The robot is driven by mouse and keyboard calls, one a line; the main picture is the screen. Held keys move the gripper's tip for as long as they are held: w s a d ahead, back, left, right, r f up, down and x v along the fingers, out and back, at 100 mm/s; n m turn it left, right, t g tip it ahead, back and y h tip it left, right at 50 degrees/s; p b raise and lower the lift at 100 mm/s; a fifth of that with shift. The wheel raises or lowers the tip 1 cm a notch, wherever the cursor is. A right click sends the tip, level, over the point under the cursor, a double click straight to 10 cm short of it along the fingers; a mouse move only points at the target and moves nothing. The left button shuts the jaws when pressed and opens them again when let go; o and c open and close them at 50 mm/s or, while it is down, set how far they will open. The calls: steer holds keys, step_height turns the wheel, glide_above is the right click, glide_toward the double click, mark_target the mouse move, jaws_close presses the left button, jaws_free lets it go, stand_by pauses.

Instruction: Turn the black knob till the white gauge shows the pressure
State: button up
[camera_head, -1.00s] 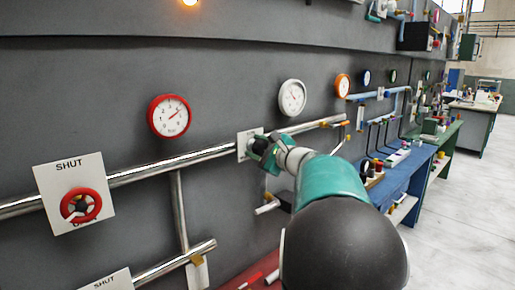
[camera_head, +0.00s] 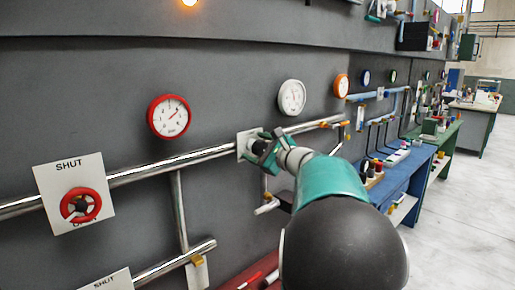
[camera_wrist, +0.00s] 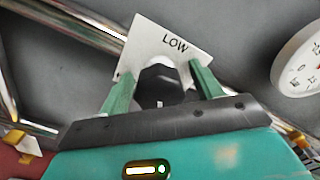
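The black knob (camera_wrist: 160,88) is a dark shape in front of a white plate marked LOW (camera_wrist: 172,42) in the wrist view. In the head view the plate (camera_head: 242,146) sits on the pipe, and my gripper hides most of the knob. My gripper (camera_wrist: 162,72) has its two green fingers spread, one on each side of the knob, with some white plate showing between. It also shows at the plate in the head view (camera_head: 268,148). The white gauge (camera_head: 292,97) is on the wall above and right of the plate; its reading is too small to tell. Part of it shows in the wrist view (camera_wrist: 302,62).
A red-rimmed gauge (camera_head: 169,116) and a red valve wheel on a SHUT plate (camera_head: 70,178) are to the left. An orange gauge (camera_head: 342,85) is to the right. Steel pipes (camera_head: 150,172) run along the wall. A blue bench (camera_head: 400,182) stands at right.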

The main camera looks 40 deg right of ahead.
steer(key=s, duration=1.3)
steer(key=shift+s+d, duration=0.15)
steer(key=shift+s, duration=0.2)
